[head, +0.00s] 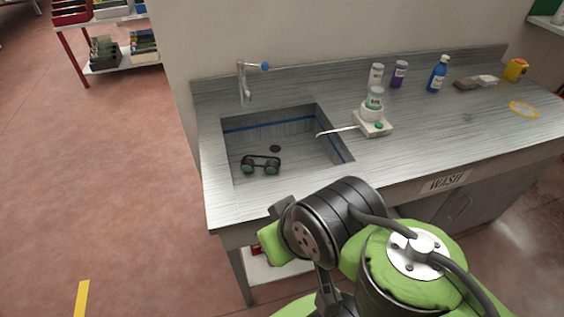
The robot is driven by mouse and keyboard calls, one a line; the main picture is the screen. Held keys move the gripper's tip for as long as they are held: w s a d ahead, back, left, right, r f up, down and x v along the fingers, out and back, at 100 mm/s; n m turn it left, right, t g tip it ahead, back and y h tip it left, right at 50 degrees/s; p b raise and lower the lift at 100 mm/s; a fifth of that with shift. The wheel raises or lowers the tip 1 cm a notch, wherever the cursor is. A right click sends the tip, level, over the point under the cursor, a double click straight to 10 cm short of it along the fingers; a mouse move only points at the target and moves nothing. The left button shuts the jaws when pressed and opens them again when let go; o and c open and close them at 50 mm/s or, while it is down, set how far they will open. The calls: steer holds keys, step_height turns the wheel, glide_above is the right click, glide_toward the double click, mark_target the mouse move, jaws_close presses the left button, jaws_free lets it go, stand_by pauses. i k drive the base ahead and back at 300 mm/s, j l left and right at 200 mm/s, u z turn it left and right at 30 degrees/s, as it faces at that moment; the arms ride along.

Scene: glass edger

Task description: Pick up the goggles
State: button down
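The goggles (261,164) have dark frames and greenish round lenses. They lie on the floor of the sink basin (295,116), near its front left, just in front of the dark drain. My arm is folded in front of the counter, at the lower right of the head view, apart from the goggles. My gripper's fingers do not show clearly, so I cannot make out whether it is open or shut.
A tap (243,84) stands behind the basin. Right of it are a white dispenser device (372,124) with a spout over the basin, a blue bottle (438,74), a purple bottle (399,74) and a yellow container (516,69). The basin walls surround the goggles.

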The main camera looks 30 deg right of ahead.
mark_target(248, 164)
steer(key=i+l+u, duration=0.1)
steer(key=l+u, duration=0.15)
steer(key=u, duration=0.15)
steer(key=l+u, duration=0.25)
steer(key=u, duration=0.15)
steer(key=l+u, duration=0.35)
